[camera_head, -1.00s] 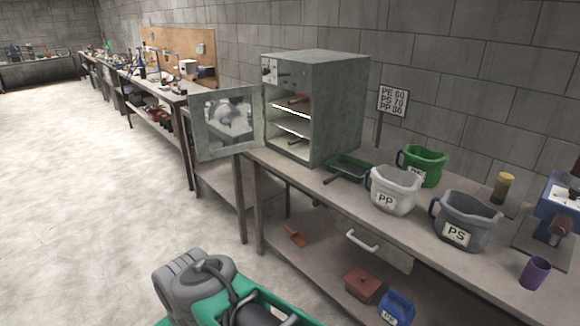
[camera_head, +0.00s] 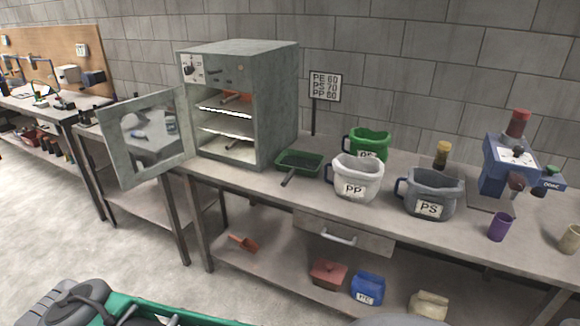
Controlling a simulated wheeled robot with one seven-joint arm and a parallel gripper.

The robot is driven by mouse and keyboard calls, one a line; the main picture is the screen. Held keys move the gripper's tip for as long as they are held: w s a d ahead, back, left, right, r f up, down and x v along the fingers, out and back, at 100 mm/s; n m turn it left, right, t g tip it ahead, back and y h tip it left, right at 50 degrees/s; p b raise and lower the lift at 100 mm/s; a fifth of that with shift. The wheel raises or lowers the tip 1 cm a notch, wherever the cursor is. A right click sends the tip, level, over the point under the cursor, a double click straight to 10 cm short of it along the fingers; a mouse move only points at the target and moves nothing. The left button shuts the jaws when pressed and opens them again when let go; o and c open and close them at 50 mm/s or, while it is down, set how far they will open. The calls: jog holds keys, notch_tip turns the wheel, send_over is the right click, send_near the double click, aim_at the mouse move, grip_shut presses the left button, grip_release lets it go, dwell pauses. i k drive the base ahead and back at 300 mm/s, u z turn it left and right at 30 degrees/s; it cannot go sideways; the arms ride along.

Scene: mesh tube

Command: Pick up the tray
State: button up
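A shallow dark green tray (camera_head: 300,161) with a grey handle lies on the workbench (camera_head: 316,196), just right of the grey oven. Its handle points toward the front edge of the bench. There is also something orange on the upper level inside the open oven (camera_head: 240,148), too small to make out. My gripper is not recognisable in the head view; nothing touches the green tray.
The oven door (camera_head: 153,137) stands open to the left, past the bench edge. Right of the tray stand a green pitcher (camera_head: 367,144), a white PP pitcher (camera_head: 356,178), a grey PS pitcher (camera_head: 431,193) and a purple cup (camera_head: 501,227). A sign (camera_head: 325,86) stands behind.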

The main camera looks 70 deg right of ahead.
aim_at(292, 162)
jog(key=z, duration=0.45)
jog(key=i, duration=0.75)
jog(key=z, duration=1.45)
jog(key=i, duration=0.9)
jog(key=z, duration=0.2)
